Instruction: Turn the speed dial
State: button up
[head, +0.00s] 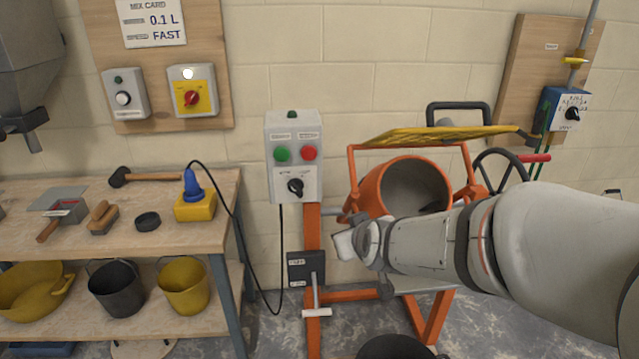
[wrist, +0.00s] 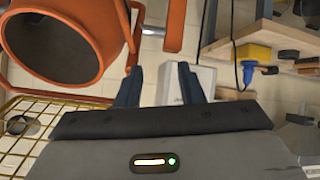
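The speed dial (head: 295,187) is a black knob with a pale pointer line, low on the grey control box (head: 276,119). A green button (head: 282,154) and a red button (head: 309,153) sit above it. My gripper (head: 346,243) is in front of the orange mixer, right of and below the dial in the head view, apart from it. In the wrist view my gripper (wrist: 158,74) has its two dark fingers spread with nothing between them. The control box (wrist: 203,76) shows there partly behind the right finger; the dial's face cannot be made out.
The orange mixer drum (head: 373,190) with its raised yellow mesh guard (head: 430,135) stands right of the box. A black lever box (head: 299,268) is below. A workbench (head: 90,240) with tools is at left.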

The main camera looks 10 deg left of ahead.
jog(key=w+a+f+n+t+y+b, duration=0.1)
jog(key=w+a+n+t, duration=0.2)
jog(key=a, duration=0.4)
jog(key=t+b, duration=0.1)
jog(key=t, duration=0.3)
send_near(297, 193)
jog(key=w, duration=0.1)
jog(key=x, duration=0.7)
jog(key=shift+w+a+p, duration=0.25)
jog(key=shift+p, duration=0.05)
jog(key=shift+c, duration=0.4)
grip_shut()
